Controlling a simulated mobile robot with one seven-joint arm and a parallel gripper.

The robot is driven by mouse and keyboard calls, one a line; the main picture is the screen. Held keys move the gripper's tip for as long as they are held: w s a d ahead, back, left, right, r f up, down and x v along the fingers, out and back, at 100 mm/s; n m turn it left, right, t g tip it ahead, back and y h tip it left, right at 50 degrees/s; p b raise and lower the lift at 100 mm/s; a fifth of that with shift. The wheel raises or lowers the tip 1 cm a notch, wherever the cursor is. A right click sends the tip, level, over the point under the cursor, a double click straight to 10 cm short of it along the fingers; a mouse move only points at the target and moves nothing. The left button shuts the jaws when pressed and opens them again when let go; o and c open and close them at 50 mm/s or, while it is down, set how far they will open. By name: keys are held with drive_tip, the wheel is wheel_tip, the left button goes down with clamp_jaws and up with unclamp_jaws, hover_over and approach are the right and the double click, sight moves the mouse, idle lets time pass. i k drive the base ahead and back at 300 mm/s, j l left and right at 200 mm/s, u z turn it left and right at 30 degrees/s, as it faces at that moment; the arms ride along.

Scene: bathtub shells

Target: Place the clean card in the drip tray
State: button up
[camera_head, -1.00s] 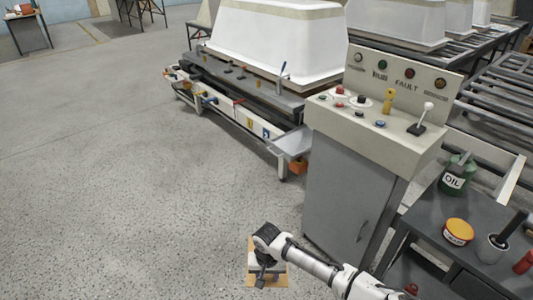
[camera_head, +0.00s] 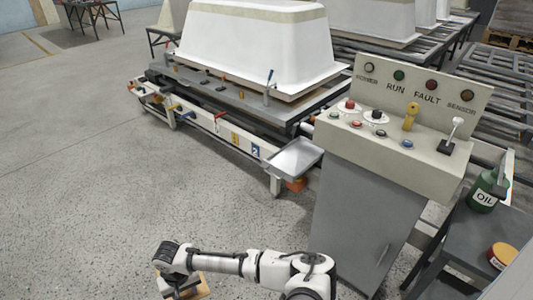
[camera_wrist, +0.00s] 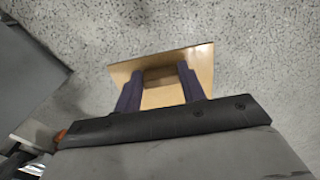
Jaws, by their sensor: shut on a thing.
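A flat tan card (camera_wrist: 192,58) is between the two dark fingers of my gripper (camera_wrist: 160,70) in the wrist view. My gripper is shut on it and holds it above the grey floor. In the head view my gripper (camera_head: 180,288) is at the bottom, with part of the card (camera_head: 202,289) showing beside it; the rest is hidden. The drip tray (camera_head: 292,158) is a shallow grey metal tray at the near right end of the low bench, left of the control console. It looks empty. The card is apart from the tray.
The control console (camera_head: 360,215) stands close to the right of the tray. A white tub shell (camera_head: 255,45) sits on the bench behind it. A dark table (camera_head: 480,245) with a green oil can (camera_head: 483,193) is at right. The floor at left is clear.

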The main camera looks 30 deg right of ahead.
sight(298, 158)
drive_tip(key=i+z, duration=0.1)
drive_tip(key=i, duration=0.4)
drive_tip(key=i+j+z, duration=0.1)
drive_tip(key=i, duration=0.4)
drive_tip(key=i+j+z, duration=0.15)
drive_tip(key=i+z, duration=0.3)
drive_tip(key=i+j+z, duration=0.25)
drive_tip(key=z, duration=0.25)
drive_tip(key=i+j+z, duration=0.3)
drive_tip(key=j+z, duration=0.15)
drive_tip(key=i+j+z, duration=0.25)
drive_tip(key=j+z, duration=0.4)
drive_tip(key=i+j+z, duration=0.1)
drive_tip(key=j, duration=0.3)
drive_tip(key=i, duration=0.3)
